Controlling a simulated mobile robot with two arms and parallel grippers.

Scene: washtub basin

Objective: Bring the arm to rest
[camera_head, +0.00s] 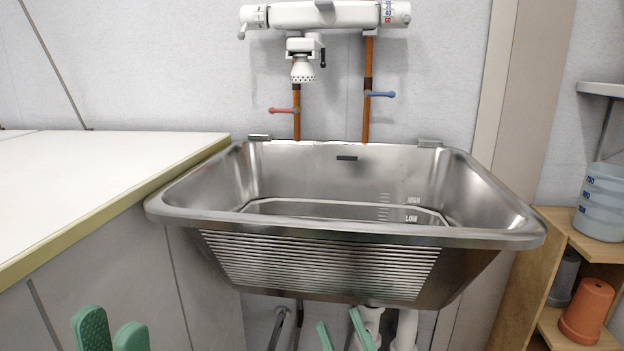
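My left gripper (111,322) shows at the bottom left edge as two green fingertips with a narrow gap between them. It is in front of the grey cabinet side and holds nothing I can see. My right gripper (339,322) shows at the bottom middle as two green fingers set apart, with nothing visible between them. It is below the front of the steel washtub basin (345,235). Most of both grippers and both arms are out of the frame.
A white counter (80,180) stands left of the basin. A white faucet (320,14) with red and blue valve handles is above it. At right, a wooden shelf (550,310) holds a terracotta pot (588,312) and a bluish container (602,203). Pipes (405,330) run below the basin.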

